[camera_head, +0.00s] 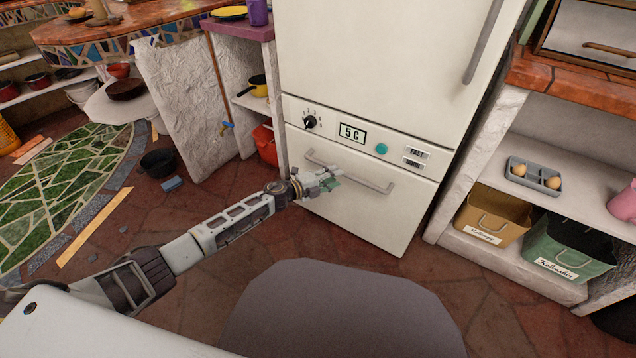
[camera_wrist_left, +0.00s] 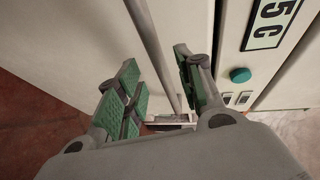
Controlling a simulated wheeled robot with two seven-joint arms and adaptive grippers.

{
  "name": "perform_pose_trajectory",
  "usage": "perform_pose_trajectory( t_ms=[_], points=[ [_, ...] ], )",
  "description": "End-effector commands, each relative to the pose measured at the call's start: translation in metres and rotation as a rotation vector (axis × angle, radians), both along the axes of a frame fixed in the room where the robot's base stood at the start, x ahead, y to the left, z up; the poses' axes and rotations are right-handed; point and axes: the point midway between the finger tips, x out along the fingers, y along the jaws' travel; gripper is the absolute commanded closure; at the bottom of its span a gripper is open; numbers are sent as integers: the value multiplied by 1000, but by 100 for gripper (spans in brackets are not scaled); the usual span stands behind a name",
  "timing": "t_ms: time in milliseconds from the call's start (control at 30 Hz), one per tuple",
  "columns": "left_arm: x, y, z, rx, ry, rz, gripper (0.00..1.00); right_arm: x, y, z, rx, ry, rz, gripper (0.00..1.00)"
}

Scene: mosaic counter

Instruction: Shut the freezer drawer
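The white freezer drawer (camera_head: 350,215) is the bottom front of the fridge, below the control panel with the 5 C display (camera_head: 352,133). Its front looks about flush with the panel; I cannot tell whether a small gap remains. Its long bar handle (camera_head: 372,184) runs across the upper part. My left gripper (camera_head: 332,180) is at the left half of the handle. In the left wrist view, its green-padded fingers (camera_wrist_left: 160,90) are apart, with the handle bar (camera_wrist_left: 161,50) running between them. I cannot tell whether they touch it. My right gripper is not in view.
A shelf unit on the right holds a grey tray (camera_head: 534,176), a yellow bin (camera_head: 492,214) and a green bin (camera_head: 568,250). A red container (camera_head: 265,144) stands left of the fridge. The tiled floor in front of the drawer is clear apart from my own body.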

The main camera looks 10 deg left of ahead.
Motion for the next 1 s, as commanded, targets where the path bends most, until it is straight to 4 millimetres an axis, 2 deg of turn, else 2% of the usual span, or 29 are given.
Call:
perform_pose_trajectory(
  t_ms=[600,1000],
  points=[
    [-41,38,10,-1,1,1,63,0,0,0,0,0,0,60],
    [-44,42,12,0,-1,1,63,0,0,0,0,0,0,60]
  ],
)
